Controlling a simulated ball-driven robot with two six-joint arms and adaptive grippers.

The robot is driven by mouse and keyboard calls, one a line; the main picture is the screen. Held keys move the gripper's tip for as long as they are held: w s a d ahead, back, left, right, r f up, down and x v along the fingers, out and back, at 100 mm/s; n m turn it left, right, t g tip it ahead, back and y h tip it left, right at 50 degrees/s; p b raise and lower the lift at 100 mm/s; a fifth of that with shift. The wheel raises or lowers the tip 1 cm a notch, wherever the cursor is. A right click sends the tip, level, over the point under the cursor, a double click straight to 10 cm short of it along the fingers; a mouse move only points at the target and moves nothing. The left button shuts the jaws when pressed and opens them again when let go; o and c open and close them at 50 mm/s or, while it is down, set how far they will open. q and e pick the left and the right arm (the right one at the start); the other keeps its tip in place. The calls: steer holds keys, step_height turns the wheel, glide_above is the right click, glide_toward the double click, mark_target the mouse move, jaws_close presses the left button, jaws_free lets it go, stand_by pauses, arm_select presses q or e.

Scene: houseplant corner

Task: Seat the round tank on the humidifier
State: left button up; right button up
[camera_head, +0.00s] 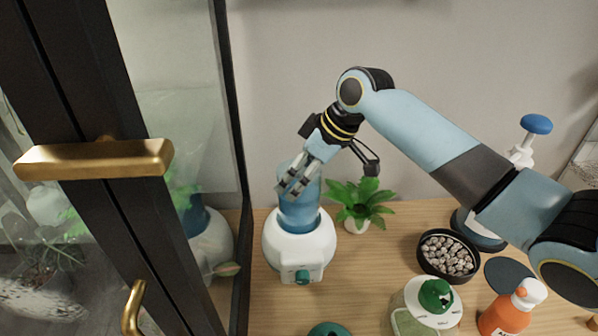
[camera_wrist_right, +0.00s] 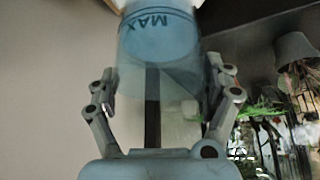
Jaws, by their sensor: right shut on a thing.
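The round tank (camera_head: 299,217) is a translucent blue cylinder at the left of the table in the head view. It stands about upright, with its lower end at the round opening in the top of the white humidifier (camera_head: 300,259). I cannot tell whether it is fully down. My right gripper (camera_head: 294,188) reaches from above and is shut on the upper part of the tank. In the right wrist view the tank (camera_wrist_right: 158,55) with its MAX mark lies between my two fingers. The humidifier has a teal knob at the front. My left gripper is not in view.
A dark-framed glass door with a brass handle (camera_head: 95,158) stands close at the left. A small fern (camera_head: 361,198) is just right of the humidifier. A bowl of pebbles (camera_head: 447,254), a green-topped jar (camera_head: 434,294) and an orange spray bottle (camera_head: 507,312) are further right.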

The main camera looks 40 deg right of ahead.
steer(key=shift+f, duration=0.4)
steer(key=o, duration=1.5)
steer(key=shift+f, duration=0.1)
steer(key=shift+p+v, duration=4.55)
steer(key=shift+v, duration=1)
steer(key=shift+s+a, duration=0.1)
